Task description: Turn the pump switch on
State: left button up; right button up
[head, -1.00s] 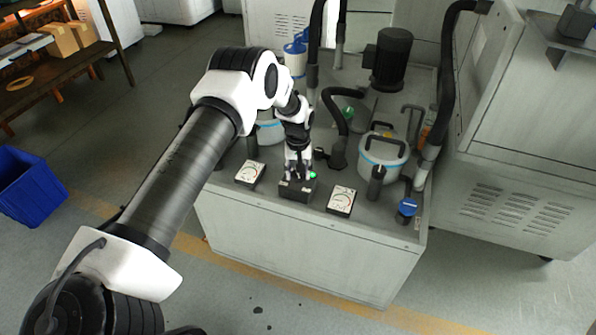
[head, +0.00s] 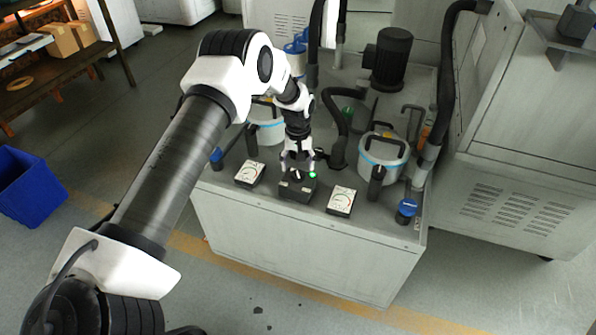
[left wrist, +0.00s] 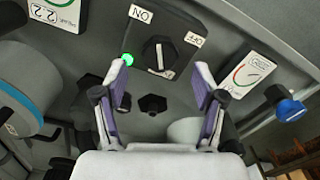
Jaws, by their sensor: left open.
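The pump switch is a black box with a rotary knob (left wrist: 160,54) near the front edge of the grey cabinet top; the box also shows in the head view (head: 297,188). Its knob has a white bar, roughly vertical in the left wrist view and nearer the line of the ON label (left wrist: 142,14) than the OFF label (left wrist: 194,39). The green lamp (left wrist: 127,60) beside it is lit. My left gripper (head: 298,160) is open and empty, just behind and above the knob. Its fingers (left wrist: 162,80) show apart in the left wrist view, clear of the knob.
Dial gauges stand on both sides of the switch, left (head: 250,173) and right (head: 341,201). A white canister (head: 384,158), black hoses and a black motor (head: 391,58) crowd the cabinet top behind. A blue bin (head: 28,187) stands on the floor at left.

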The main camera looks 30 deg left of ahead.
aim_at(298, 174)
pick_arm(q)
notch_tip(298, 174, up, 8)
jog(key=shift+r, duration=0.15)
dwell(0.4)
jog(key=s+d+f+m+g, duration=0.1)
jog(key=s+d+f+g, duration=0.1)
jog(key=s+d+f, duration=0.5)
jog(key=s+d+f+m+g, duration=0.1)
jog(key=s+d+f+g, duration=0.1)
jog(key=s+f, duration=0.9)
jog(key=s+d+m+t, duration=0.2)
jog(key=s, duration=0.7)
jog(key=s+d+m+t, duration=0.2)
jog(key=s+d, duration=0.1)
jog(key=s, duration=0.7)
jog(key=shift+s+f+m, duration=0.25)
jog(key=shift+s+m, duration=0.05)
jog(key=shift+d, duration=0.1)
